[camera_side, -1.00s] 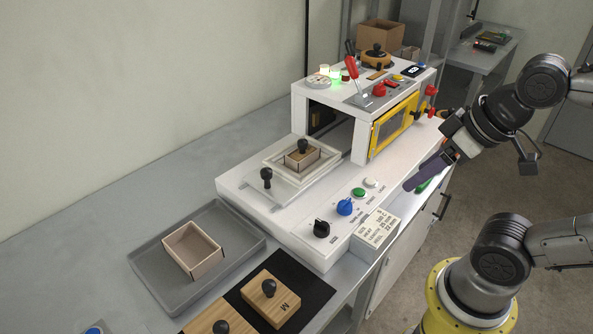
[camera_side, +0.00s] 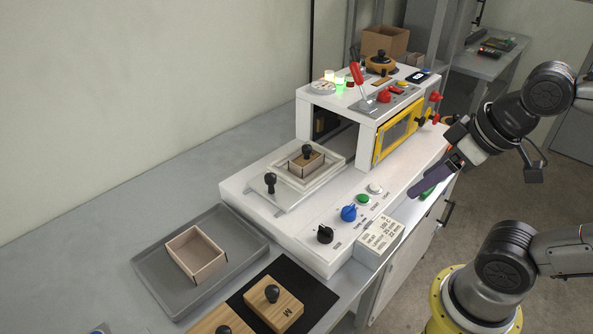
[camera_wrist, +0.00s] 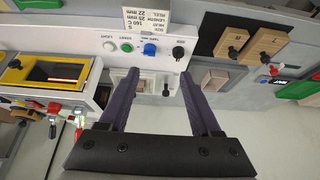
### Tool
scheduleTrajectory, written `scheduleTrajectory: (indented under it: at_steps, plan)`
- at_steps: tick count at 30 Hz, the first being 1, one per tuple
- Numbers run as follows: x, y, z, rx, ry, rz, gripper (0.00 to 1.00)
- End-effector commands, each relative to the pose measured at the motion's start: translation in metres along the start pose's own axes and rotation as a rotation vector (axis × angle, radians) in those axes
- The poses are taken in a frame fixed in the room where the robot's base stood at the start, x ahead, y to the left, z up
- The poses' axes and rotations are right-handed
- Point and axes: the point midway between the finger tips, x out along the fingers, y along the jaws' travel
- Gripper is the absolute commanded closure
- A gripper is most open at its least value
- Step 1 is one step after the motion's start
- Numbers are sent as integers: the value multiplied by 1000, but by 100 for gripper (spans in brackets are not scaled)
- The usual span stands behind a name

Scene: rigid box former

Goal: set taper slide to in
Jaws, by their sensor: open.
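The taper slide (camera_side: 290,193) is a pale plate sticking out in front of the opening of the white machine (camera_side: 237,187). A black knob (camera_side: 270,181) stands upright at its near end. A pale frame (camera_side: 340,158) on it holds a small brown box form with its own black knob (camera_side: 307,151). The slide's knob also appears in the wrist view (camera_wrist: 166,91), between the fingers in the picture. My gripper (camera_side: 412,192) has dark purple fingers and is empty, above and right of the machine's front edge, apart from the slide. In the wrist view my gripper (camera_wrist: 158,78) shows its fingers spread.
The front panel has a blue knob (camera_side: 348,213), a black knob (camera_side: 325,234) and a green button (camera_side: 363,199). A red lever (camera_side: 356,74) and yellow-framed door (camera_side: 398,130) are behind. A grey tray (camera_side: 158,270) holds an open box (camera_side: 196,252); wooden blocks (camera_side: 280,308) lie nearby.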

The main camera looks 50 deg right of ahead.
Motion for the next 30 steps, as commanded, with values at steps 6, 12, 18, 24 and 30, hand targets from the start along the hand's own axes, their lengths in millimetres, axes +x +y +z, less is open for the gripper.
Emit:
scheduleTrajectory:
  at_steps: [6, 12, 18, 24, 30]
  plan:
    - [-13, 0, -5, 60, -11, 0, 32]
    - [-44, -1, -64, 140, -28, -1, 32]
    - [-52, -5, -139, 206, -101, 3, 32]
    - [-30, -12, -210, 253, -187, 13, 32]
    - [18, -22, -267, 280, -277, 28, 32]
